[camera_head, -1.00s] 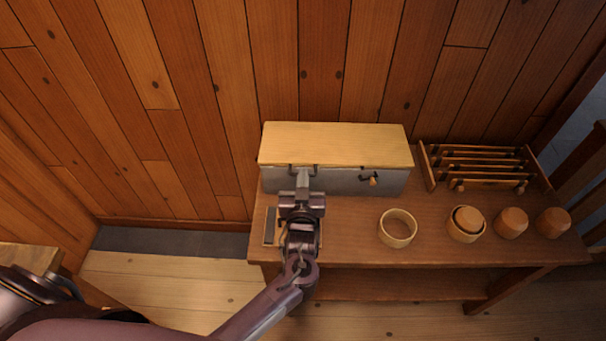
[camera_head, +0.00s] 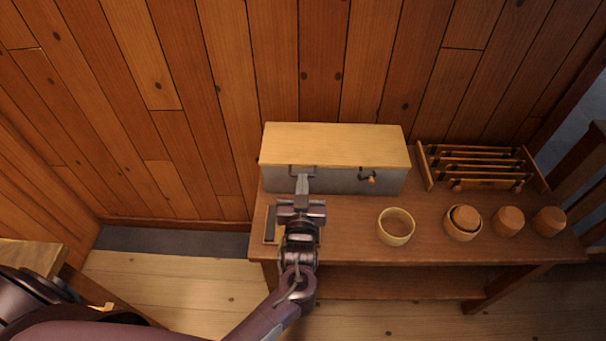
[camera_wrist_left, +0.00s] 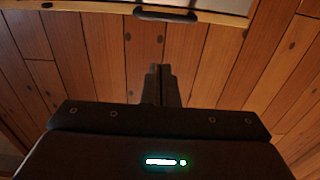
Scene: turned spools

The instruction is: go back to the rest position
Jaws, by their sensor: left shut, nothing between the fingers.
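My left gripper (camera_head: 302,184) is shut and empty. In the head view it is in front of the grey chest's front face, near the handle on its left side. In the left wrist view its two fingers (camera_wrist_left: 161,86) are pressed together with nothing between them. The chest (camera_head: 336,179) has a pale wooden lid (camera_head: 335,145), which is down. My right gripper is in neither view.
The chest stands at the back left of a wooden table (camera_head: 345,249). An empty round wooden cup (camera_head: 396,227) and several more cups (camera_head: 508,221) stand to the right. A slatted rack (camera_head: 480,166) stands behind them. A plank wall (camera_head: 180,100) rises behind.

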